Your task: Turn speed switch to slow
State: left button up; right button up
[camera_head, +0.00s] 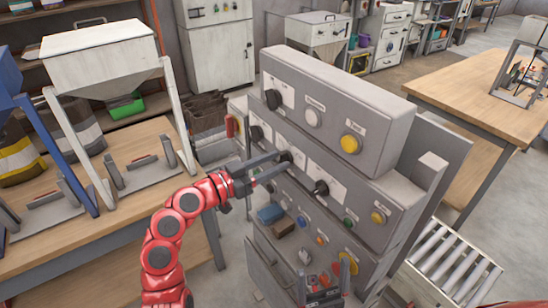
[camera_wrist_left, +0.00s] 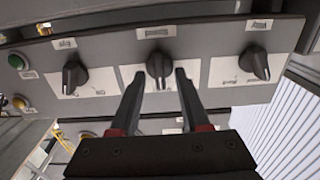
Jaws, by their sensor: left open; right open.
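A grey control panel (camera_head: 330,110) stands in front of me with black rotary switches in its middle row. The middle black switch (camera_wrist_left: 160,68), on a white plate, is between the fingertips of my open left gripper (camera_head: 281,162); it also shows in the head view (camera_head: 286,156), partly hidden by the fingers. I cannot tell if the fingers touch it. Its pointer looks roughly upright in the wrist view. Other black switches sit to its left (camera_wrist_left: 74,76) and right (camera_wrist_left: 254,62). Labels are too small to read, so the speed switch cannot be confirmed. My right gripper (camera_head: 325,272) is open, low before the panel.
Yellow buttons (camera_head: 350,144) and green buttons lie on the panel, close to the switches. A wooden table (camera_head: 150,150) with a hopper (camera_head: 100,60) stands left. A roller conveyor (camera_head: 450,258) is at right.

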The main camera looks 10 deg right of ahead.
pick_arm(q)
jog(key=shift+d, duration=0.1)
grip_shut()
jog(key=shift+n, duration=0.3)
jog(key=shift+w+n+b, duration=0.1)
jog(key=shift+n+b, duration=0.4)
jog(key=shift+n, duration=1.6)
jog(key=n, duration=0.2)
jog(key=shift+n, duration=0.3)
jog(key=shift+w+f+n, duration=0.1)
jog(key=shift+n, duration=1.1)
